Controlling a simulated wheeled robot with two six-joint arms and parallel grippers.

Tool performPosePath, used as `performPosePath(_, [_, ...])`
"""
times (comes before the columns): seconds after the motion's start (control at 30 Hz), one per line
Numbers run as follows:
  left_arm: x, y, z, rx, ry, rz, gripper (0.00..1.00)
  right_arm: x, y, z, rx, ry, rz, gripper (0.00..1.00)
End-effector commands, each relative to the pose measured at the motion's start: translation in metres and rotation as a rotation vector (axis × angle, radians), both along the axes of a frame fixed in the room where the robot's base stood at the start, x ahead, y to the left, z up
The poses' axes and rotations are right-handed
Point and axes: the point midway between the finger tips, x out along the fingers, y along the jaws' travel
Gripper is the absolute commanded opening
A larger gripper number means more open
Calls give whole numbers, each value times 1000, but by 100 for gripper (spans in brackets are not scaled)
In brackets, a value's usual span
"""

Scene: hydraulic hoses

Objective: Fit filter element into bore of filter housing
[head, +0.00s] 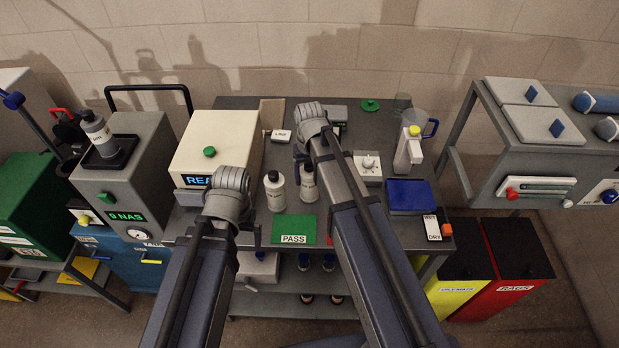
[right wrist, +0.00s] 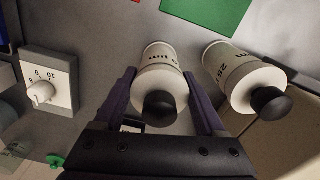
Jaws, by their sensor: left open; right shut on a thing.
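Two white cylinders with black knobs on top stand at the middle of the bench and look like filter elements. My right gripper (right wrist: 162,78) is shut on one filter element (right wrist: 162,75), with a finger on each side of it; its label is only partly readable. This element also shows in the head view (head: 309,186), partly behind my right arm. The other filter element (right wrist: 238,78), marked 25, stands apart beside it, left of it in the head view (head: 274,193). My left gripper (head: 232,188) is open at the bench's front left, its fingers mostly hidden by its wrist. I cannot make out the filter housing.
A green PASS mat (head: 293,229) lies in front of the elements. A cream machine (head: 217,140) stands left, a dial box (head: 368,167) and blue tray (head: 409,195) right.

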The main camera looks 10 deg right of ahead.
Motion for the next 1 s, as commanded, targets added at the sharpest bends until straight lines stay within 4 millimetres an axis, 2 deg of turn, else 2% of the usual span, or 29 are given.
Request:
performPosePath(0.17, [0, 0, -5, 0, 0, 0, 100, 0, 0, -4, 0, 0, 0, 6])
performPosePath(0.2, [0, 0, -3, 0, 0, 0, 100, 0, 0, -3, 0, 0, 0, 76])
performPosePath(0.4, [0, 0, -3, 0, 0, 0, 100, 0, 0, -3, 0, 0, 0, 99])
performPosePath(0.77, [0, 0, 0, 0, 0, 0, 100, 0, 0, 0, 0, 0, 0, 100])
performPosePath(1.0, [0, 0, 17, 0, 0, -1, 100, 0, 0, 17, 0, 0, 0, 100])
